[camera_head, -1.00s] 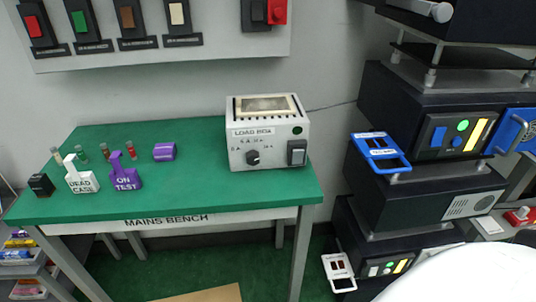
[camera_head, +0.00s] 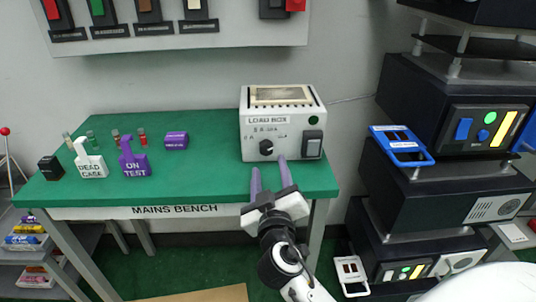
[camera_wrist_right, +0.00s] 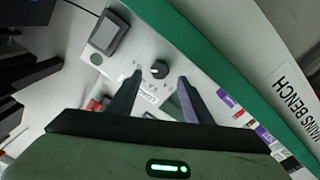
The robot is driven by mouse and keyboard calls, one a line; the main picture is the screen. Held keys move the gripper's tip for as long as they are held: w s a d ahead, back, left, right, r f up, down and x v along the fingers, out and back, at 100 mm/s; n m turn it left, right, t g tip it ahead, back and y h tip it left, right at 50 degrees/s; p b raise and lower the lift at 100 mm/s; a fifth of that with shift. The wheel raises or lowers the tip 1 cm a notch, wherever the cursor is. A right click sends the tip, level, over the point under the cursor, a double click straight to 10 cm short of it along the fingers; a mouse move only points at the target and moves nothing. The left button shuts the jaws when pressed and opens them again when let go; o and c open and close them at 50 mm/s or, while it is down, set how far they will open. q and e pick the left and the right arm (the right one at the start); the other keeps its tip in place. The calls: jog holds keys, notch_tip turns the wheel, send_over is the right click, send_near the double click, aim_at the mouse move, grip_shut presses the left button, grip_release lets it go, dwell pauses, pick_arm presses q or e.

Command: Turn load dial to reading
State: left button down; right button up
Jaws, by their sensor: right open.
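The load box (camera_head: 282,124) is a white box at the back right of the green bench. Its load dial (camera_head: 266,147) is a small black knob low on the front face, with small marks above it. In the right wrist view the dial (camera_wrist_right: 160,69) lies between the fingers, beyond their tips. My right gripper (camera_head: 269,170) is open and empty, with its purple-grey fingers in front of the box, just below the dial. It also shows in the right wrist view (camera_wrist_right: 158,80). Whether a finger touches the box is unclear. My left gripper is not in view.
The green bench (camera_head: 205,189) carries a purple cylinder (camera_head: 176,140), a purple "ON TEST" tag (camera_head: 134,162), a white "DEAD CASE" tag (camera_head: 91,165), a black block (camera_head: 51,168) and several small vials. Black equipment with a blue-handled frame (camera_head: 402,146) stands at the right. The bench's middle is clear.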

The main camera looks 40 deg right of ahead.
aim_at(268, 152)
jog(key=x, duration=0.5)
jog(key=shift+w+p, duration=0.3)
jog(key=shift+p, duration=0.05)
jog(key=shift+w+d, duration=0.3)
jog(key=shift+c, duration=0.5)
jog(key=c, duration=1)
jog(key=shift+o, duration=0.2)
